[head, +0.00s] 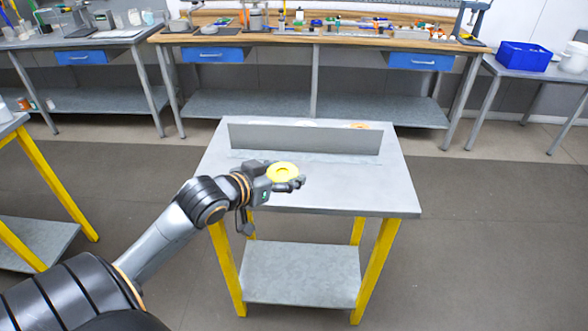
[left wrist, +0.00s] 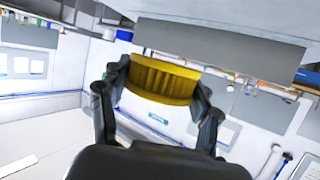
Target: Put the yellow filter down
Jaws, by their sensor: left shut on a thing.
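The yellow filter (head: 282,172) is a short round piece with a hole in its middle. My left gripper (head: 284,180) is shut on it and holds it over the left part of a grey table (head: 350,198) with yellow legs. In the left wrist view the filter (left wrist: 160,80) sits between the two dark fingers, its ribbed side showing. The head view does not clearly show the gap between filter and tabletop. My right gripper is in neither view.
A grey upright panel (head: 300,137) runs across the table behind the filter. Small things partly hidden by it lie at the back edge. The tabletop front and right are clear. A long workbench (head: 317,41) with tools and a blue bin (head: 524,57) stand farther back.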

